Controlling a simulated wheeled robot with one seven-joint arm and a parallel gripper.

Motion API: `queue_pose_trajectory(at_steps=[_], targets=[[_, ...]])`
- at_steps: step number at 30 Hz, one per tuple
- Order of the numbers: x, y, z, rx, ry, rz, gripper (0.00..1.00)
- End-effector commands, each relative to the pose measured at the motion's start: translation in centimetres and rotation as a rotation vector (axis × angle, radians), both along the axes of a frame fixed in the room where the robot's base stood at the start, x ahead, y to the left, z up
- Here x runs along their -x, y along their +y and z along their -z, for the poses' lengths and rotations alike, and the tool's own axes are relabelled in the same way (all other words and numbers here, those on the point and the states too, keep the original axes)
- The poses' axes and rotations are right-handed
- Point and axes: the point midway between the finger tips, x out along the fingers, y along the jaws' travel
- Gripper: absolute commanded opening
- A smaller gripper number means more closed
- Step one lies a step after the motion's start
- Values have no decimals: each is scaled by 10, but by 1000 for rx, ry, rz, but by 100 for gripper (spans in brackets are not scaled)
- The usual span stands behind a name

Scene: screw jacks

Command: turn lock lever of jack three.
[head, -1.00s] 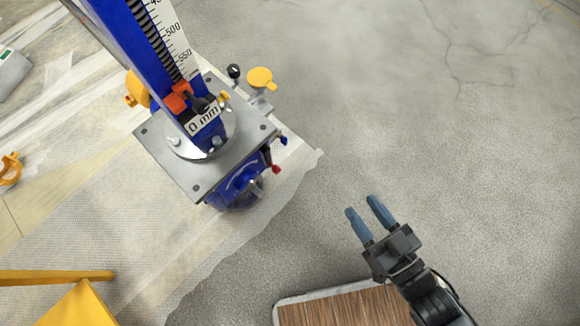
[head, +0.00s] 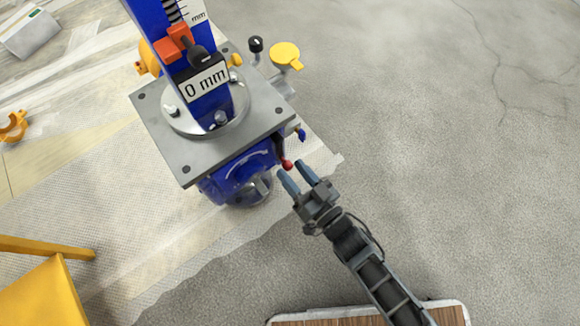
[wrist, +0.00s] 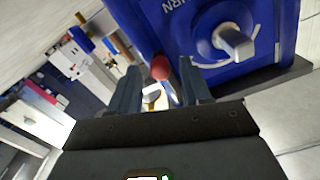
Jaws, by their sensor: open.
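The blue jack (head: 240,178) with a grey square top plate (head: 165,140) stands at upper left in the head view. A small lever with a red ball knob (head: 287,164) sticks out from its right side. My gripper (head: 293,171) is open, its blue-grey fingertips right at this knob. In the wrist view, the red knob (wrist: 161,67) lies between the two fingers of my gripper (wrist: 160,78), with its pale stem running toward the palm. I cannot tell whether either finger touches it. The blue housing (wrist: 205,15) with a grey square shaft fills the upper right there.
A blue-tipped lever (head: 301,134), a black knob (head: 256,45) and a yellow cap (head: 286,55) are close by on the jack. An orange clamp (head: 172,45) sits on its column. A yellow stand (head: 45,290) is at lower left. The concrete floor at right is clear.

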Motion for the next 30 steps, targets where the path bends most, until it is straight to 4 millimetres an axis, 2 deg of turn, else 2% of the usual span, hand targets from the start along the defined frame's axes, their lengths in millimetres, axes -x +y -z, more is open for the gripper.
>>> queue_pose_trajectory(at_steps=[6, 15, 30], targets=[[-16, 11, 1, 0, 0, 0, 48], [-17, 12, 0, 1, 1, 1, 48], [-17, 12, 0, 1, 1, 1, 0]])
